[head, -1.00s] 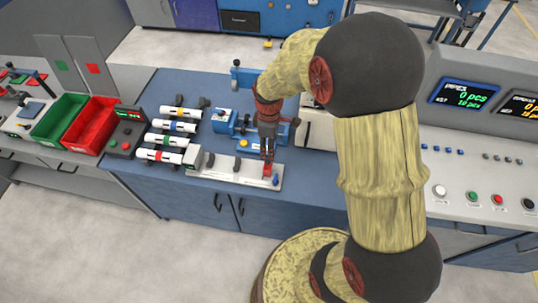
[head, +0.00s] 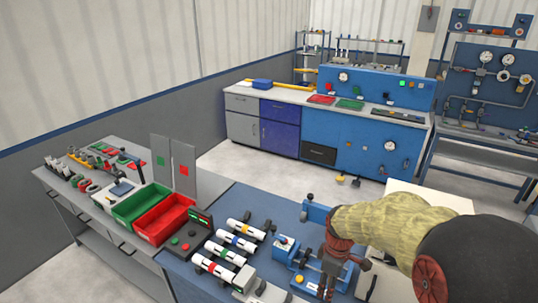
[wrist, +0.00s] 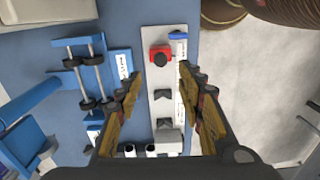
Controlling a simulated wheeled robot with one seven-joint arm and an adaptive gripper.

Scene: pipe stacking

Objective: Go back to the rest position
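My gripper (head: 330,286) shows at the lower edge of the head view, pointing down over the blue bench, its tips near the picture's edge. In the wrist view my gripper (wrist: 158,85) has its two fingers wide apart with nothing between them. Below the fingers lies a light grey plate (wrist: 162,108) with dark V-shaped supports and a red piece (wrist: 160,56) near its far end. Several white pipes with coloured bands (head: 230,242) lie in a rack left of my gripper in the head view.
A blue fixture (head: 287,249) stands just left of my gripper. A green bin (head: 140,203) and a red bin (head: 163,217) stand further left. A blue device with rods (wrist: 90,72) is beside the plate. Clear floor (head: 240,165) lies behind the bench.

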